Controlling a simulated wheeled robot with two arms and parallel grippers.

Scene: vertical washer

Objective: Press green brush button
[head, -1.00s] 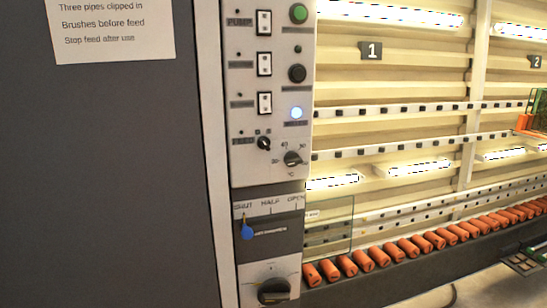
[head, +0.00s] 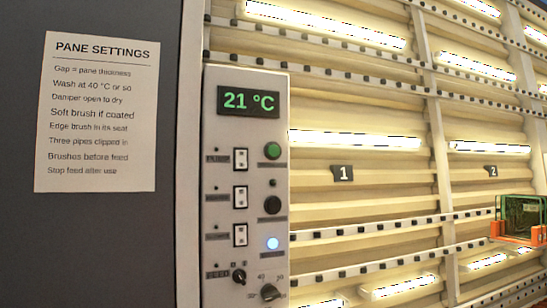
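A round green button (head: 272,151) sits near the top right of the grey control panel (head: 281,100) in the head view, just below the display. It looks unlit. A black button (head: 271,205) is below it, and a blue-white lit button (head: 272,243) is lower still. A small dark round spot (head: 272,183) lies between the green and black buttons. The panel's small labels are too blurred to read. Neither of my grippers is in view.
The display (head: 248,102) reads 21 °C. White rocker switches (head: 240,159) line the panel's left, with knobs (head: 269,292) below. A settings notice (head: 98,120) hangs on the dark wall at left. An orange and green frame (head: 519,221) is at the far right.

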